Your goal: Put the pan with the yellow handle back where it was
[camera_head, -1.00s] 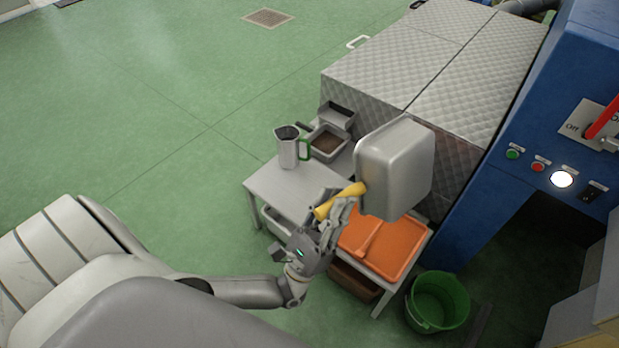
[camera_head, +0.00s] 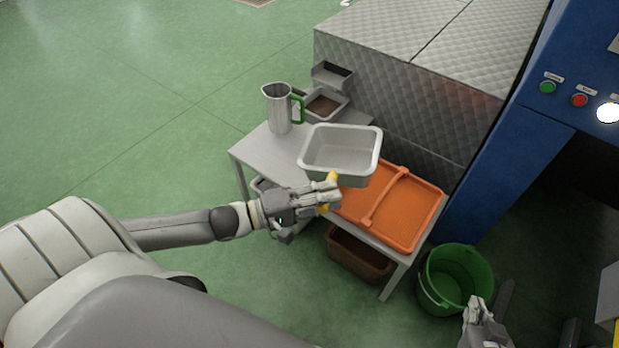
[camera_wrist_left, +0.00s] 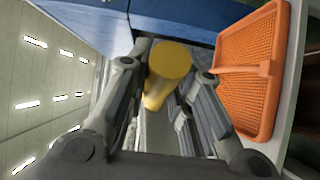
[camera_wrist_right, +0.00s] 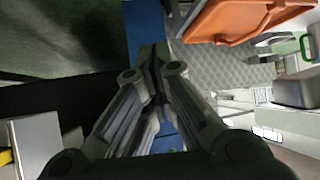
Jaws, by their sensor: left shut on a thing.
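The grey metal pan (camera_head: 335,152) is held level with its opening up, and its inside looks empty. It is over the white table, between the jug and the orange tray; I cannot tell how high it is. Its yellow handle (camera_head: 333,177) points toward my left gripper (camera_head: 328,195), which is shut on it. In the left wrist view the yellow handle (camera_wrist_left: 167,75) sits between the fingers. My right gripper (camera_head: 480,308) is low at the right, by the green bucket. In the right wrist view its fingers (camera_wrist_right: 152,62) are together and empty.
The white table (camera_head: 262,155) carries a metal jug (camera_head: 280,110) with a green handle, small pans (camera_head: 325,105) and an orange tray (camera_head: 410,205). A brown crate (camera_head: 357,258) is beneath. A green bucket (camera_head: 455,280) and blue machine (camera_head: 500,170) are right; a quilted metal box (camera_head: 400,80) is behind.

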